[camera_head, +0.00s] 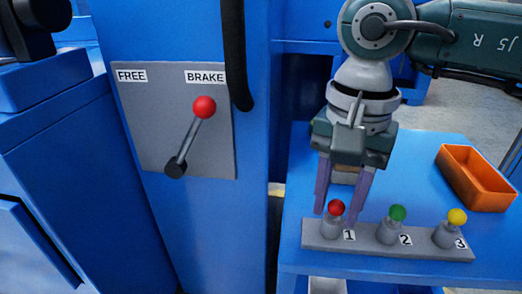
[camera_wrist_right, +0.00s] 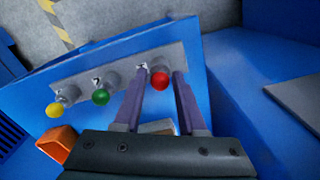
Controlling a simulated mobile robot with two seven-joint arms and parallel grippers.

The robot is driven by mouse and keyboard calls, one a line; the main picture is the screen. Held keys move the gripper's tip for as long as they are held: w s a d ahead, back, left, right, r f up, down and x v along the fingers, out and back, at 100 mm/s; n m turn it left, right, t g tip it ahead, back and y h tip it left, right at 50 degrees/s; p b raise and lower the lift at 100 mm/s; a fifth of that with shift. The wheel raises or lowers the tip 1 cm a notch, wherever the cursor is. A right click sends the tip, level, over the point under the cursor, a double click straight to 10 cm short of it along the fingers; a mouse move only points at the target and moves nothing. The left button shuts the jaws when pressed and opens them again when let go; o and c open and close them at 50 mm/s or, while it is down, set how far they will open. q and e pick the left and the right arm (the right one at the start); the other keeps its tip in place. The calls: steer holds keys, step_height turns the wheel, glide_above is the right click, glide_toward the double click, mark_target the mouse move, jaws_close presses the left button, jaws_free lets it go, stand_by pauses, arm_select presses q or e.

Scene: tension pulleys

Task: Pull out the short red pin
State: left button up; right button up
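The short red pin (camera_head: 336,207) shows as a red ball knob standing in the grey socket marked 1 on a grey strip (camera_head: 310,236). Its shaft is hidden in the socket. My right gripper (camera_head: 338,215) points down over it with its two purple fingers apart. In the right wrist view the red knob (camera_wrist_right: 159,80) lies between the open fingertips (camera_wrist_right: 160,72), with a gap visible on both sides. I see no clear grip on it. My left gripper is not in view.
A green-knobbed pin (camera_head: 397,213) and a yellow-knobbed pin (camera_head: 457,217) stand in sockets 2 and 3. An orange tray (camera_head: 483,199) lies on the blue table at the right. A red-knobbed lever (camera_head: 204,107) sits on the FREE/BRAKE panel at the left.

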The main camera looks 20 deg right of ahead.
jaws_close()
steer(key=shift+o, duration=1.7)
jaws_free()
steer(key=shift+r, duration=0.15)
